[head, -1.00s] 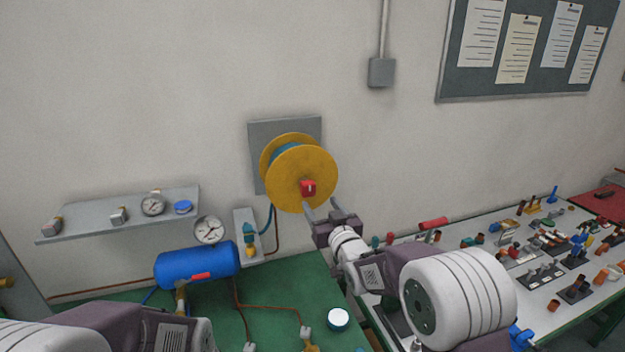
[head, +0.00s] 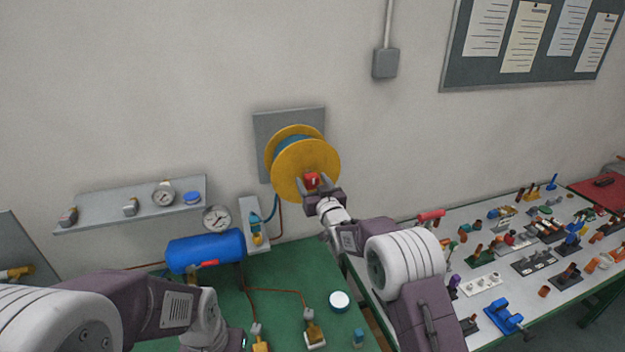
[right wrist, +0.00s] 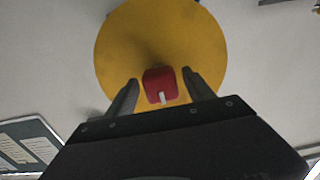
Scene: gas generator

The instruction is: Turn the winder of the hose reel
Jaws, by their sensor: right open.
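The hose reel has yellow discs (head: 306,158) with blue hose between them, and sits on a grey wall plate (head: 271,128). Its red winder (head: 311,180) is on the front disc, low of centre. My right gripper (head: 312,186) is open with its fingers on either side of the winder. In the right wrist view, the red winder (right wrist: 160,85) with a pale mark lies between the open fingers of my right gripper (right wrist: 161,98); gaps show on both sides. My left arm is at the lower left in the head view; its gripper jaws do not show clearly.
A blue tank (head: 205,250) stands on the green bench (head: 290,272) below the reel. A shelf (head: 110,203) with gauges is on the wall at left. A white table with many small parts is at right.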

